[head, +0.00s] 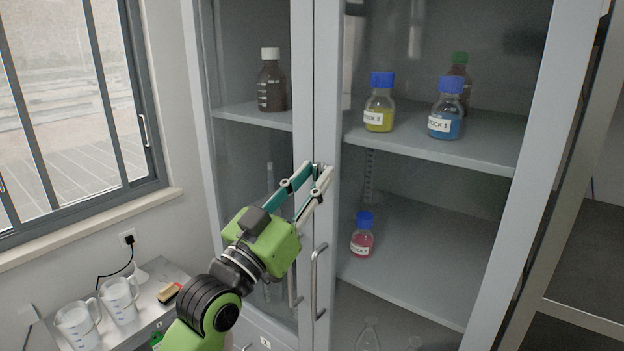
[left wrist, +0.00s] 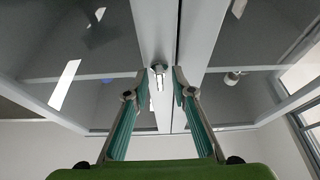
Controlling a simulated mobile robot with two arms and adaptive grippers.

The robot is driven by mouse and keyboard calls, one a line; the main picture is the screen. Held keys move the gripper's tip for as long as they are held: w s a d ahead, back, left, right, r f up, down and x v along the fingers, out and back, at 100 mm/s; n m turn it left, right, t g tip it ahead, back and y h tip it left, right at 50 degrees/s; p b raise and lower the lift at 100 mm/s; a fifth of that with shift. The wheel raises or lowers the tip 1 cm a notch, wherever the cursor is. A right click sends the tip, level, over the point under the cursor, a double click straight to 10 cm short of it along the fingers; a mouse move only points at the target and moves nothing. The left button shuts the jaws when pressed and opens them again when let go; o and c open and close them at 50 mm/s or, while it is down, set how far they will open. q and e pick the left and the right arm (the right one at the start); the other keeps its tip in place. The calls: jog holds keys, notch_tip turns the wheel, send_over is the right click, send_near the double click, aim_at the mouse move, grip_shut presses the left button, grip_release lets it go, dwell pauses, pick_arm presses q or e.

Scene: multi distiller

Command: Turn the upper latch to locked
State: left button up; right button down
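The upper latch (left wrist: 158,72) is a small metal piece on the grey door frame, next to the seam between the two cabinet doors. In the left wrist view its lever hangs between the fingertips, with a gap on either side. My left gripper (head: 318,178) is open, and its fingertips are close to the door seam in the head view. The fingers also show in the left wrist view (left wrist: 159,80). In the head view the fingertips largely hide the latch. Contact with the latch cannot be told. My right gripper is not in view.
The grey cabinet has glass doors and a vertical handle (head: 318,283) below the gripper. Bottles, including a yellow one (head: 379,112) and a pink one (head: 362,240), stand on shelves inside. A side counter with measuring jugs (head: 118,300) is at the lower left, below a window.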

pick_arm(q)
jog(key=v, duration=1.2)
